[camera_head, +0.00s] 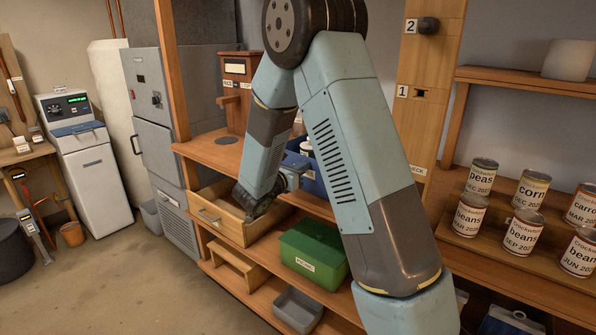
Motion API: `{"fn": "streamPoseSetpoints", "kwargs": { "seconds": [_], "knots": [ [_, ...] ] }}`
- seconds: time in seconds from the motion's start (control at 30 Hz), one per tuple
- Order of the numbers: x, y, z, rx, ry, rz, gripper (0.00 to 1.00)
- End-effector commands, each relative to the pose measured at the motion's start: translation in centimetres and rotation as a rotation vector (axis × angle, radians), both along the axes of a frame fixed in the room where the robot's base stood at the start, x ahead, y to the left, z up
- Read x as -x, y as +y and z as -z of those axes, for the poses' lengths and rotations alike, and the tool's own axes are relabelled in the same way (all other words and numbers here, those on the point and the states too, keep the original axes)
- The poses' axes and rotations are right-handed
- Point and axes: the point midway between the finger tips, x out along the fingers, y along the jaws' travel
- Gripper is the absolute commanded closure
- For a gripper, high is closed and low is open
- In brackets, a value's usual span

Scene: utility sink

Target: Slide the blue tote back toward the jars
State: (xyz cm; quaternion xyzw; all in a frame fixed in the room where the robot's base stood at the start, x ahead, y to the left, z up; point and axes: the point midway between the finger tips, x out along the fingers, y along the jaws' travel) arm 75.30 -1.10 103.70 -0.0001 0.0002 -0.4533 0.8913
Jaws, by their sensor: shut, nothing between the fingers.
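The blue tote (314,186) sits on the middle shelf level, mostly hidden behind my arm; only part of its side shows. A pale object, possibly a jar (306,147), shows just behind it, partly covered by my arm. My gripper (257,208) is small and dark in this view, low and to the left of the tote, over the open wooden drawer (221,226). It appears shut and empty. Whether it touches the drawer cannot be told.
Several labelled cans (527,189) stand on the right shelf. A wooden post (424,110) rises right of my arm. The floor at left is largely clear.

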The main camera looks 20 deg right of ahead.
Motion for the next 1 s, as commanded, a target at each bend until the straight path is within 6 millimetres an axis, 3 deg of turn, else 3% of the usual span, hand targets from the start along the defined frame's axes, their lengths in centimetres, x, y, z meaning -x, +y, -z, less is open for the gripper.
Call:
{"fn": "streamPoseSetpoints", "kwargs": {
  "seconds": [0.2,0.33,0.7,0.83,1.0],
  "knots": [
    [0.0,0.0,0.0,0.000,0.000,0.000,1.00],
    [-0.9,-1.1,0.0,-0.001,-0.001,0.002,1.00],
    [-7.1,-9.7,0.1,0.001,0.000,0.003,1.00],
    [-8.7,-11.9,0.1,0.001,0.000,0.001,1.00],
    [-9.5,-13.1,0.0,0.001,0.001,0.001,1.00]
  ]
}}
